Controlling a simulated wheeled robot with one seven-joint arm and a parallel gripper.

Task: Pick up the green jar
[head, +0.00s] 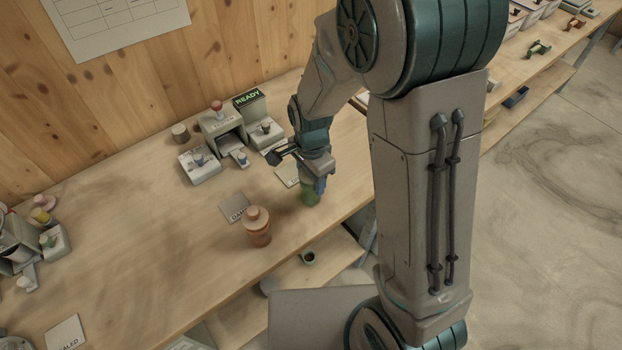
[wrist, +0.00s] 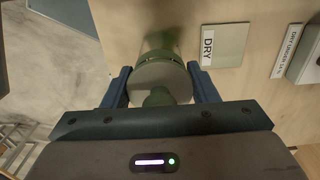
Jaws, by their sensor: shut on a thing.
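The green jar (head: 309,198) stands near the front edge of the wooden bench, partly hidden by my gripper in the head view. My gripper (head: 312,183) points down over it. In the wrist view my gripper (wrist: 160,88) has its two blue fingers on either side of the jar (wrist: 160,57), shut on it near its grey-green lid. The lid's round knob (wrist: 159,97) faces the camera. I cannot tell whether the jar's base touches the bench.
A brown jar (head: 257,226) stands left of the gripper. A "DRY" card (wrist: 224,45) lies beside the green jar. A machine with a "READY" sign (head: 247,97) stands behind. The bench's left middle is clear. A small dark cup (head: 308,258) sits on the lower shelf.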

